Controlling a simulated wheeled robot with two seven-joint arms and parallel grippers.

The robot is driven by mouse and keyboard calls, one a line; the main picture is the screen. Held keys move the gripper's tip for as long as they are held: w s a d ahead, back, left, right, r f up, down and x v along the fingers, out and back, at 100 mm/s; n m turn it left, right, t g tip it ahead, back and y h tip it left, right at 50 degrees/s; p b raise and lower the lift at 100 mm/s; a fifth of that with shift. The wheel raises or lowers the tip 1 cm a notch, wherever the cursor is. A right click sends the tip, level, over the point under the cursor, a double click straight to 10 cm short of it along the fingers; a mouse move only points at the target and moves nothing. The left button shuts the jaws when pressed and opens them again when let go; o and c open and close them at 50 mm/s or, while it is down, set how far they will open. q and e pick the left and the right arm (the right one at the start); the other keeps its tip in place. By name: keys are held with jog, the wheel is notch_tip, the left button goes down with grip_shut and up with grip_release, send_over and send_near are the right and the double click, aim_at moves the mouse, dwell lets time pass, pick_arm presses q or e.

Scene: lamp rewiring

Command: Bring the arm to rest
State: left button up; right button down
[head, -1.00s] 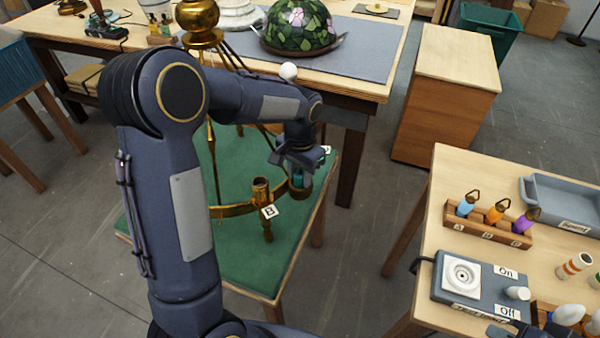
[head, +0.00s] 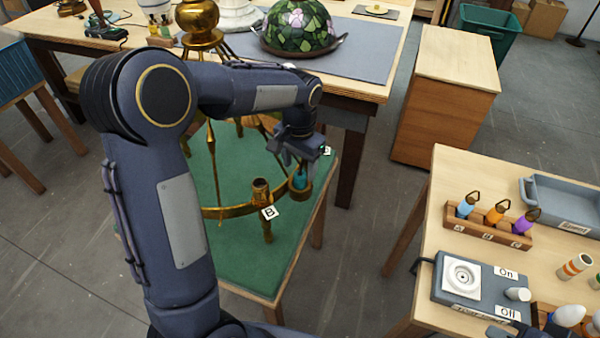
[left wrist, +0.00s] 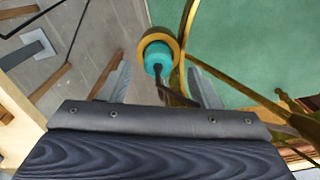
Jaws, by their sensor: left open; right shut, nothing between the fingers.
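My left gripper (head: 303,152) is open, just above a teal piece (head: 300,178) seated in a brass cup on the lamp's ring. In the left wrist view the two fingers (left wrist: 162,82) stand apart, and the teal piece (left wrist: 157,58) with its dark loop shows beyond and between them. I cannot tell whether the fingers touch the loop.
The brass lamp frame (head: 240,211), with a B tag, stands on a green-topped table (head: 244,262). A stained-glass shade (head: 300,28) rests on the back bench. The right table holds a wooden rack (head: 487,234), a grey tray (head: 565,203) and a switch box (head: 470,283).

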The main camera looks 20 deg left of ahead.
pick_arm(q)
jog(key=r, duration=0.3)
jog(key=shift+d+r, duration=0.2)
jog(key=shift+r, duration=0.15)
jog(key=shift+s+r, duration=0.2)
jog(key=shift+r, duration=0.15)
jog(key=s+r+n+t+h, duration=0.2)
jog(key=s+r+t+h, duration=0.15)
jog(key=s, duration=1.05)
jog(key=s+d+f+n+t, duration=0.2)
jog(key=s, duration=0.8)
jog(key=shift+d, duration=0.15)
jog(key=shift+c, duration=0.5)
